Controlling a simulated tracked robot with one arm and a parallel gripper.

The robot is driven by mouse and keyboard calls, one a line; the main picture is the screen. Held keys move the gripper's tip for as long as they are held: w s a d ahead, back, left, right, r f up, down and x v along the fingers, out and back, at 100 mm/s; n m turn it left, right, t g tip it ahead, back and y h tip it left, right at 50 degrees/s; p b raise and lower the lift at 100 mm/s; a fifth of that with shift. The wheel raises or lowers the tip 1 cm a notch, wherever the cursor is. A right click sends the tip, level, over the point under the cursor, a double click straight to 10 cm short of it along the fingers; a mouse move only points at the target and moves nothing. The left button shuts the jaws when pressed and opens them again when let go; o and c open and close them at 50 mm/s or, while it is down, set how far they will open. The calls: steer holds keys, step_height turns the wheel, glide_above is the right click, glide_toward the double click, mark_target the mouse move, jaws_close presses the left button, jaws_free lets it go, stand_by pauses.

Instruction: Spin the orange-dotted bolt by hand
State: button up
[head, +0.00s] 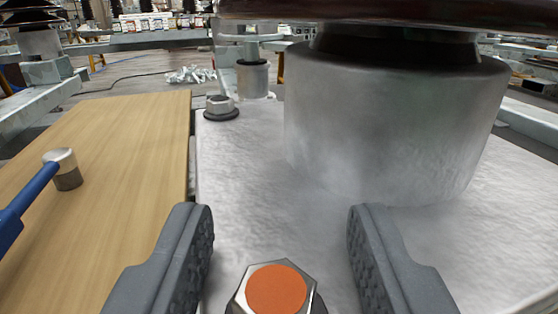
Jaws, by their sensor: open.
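The orange-dotted bolt (276,289) is at the bottom middle of the head view. Its hex head has a round orange dot on top, and its lower part is cut off by the picture edge. It stands on the grey metal plate (245,180). My gripper (280,225) is open, with one dark grey finger on each side of the bolt in the picture. Both fingers appear apart from the bolt head, with clear gaps. Whether the fingertips are above or level with the head I cannot tell.
A large grey metal cylinder (390,130) stands on the plate just beyond the right finger, under a dark brown disc (390,10). A second bolt (221,107) sits at the plate's far left corner. A wooden board (120,150) at left carries a blue-handled tool (30,195).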

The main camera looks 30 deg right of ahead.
steer(key=shift+x, duration=0.8)
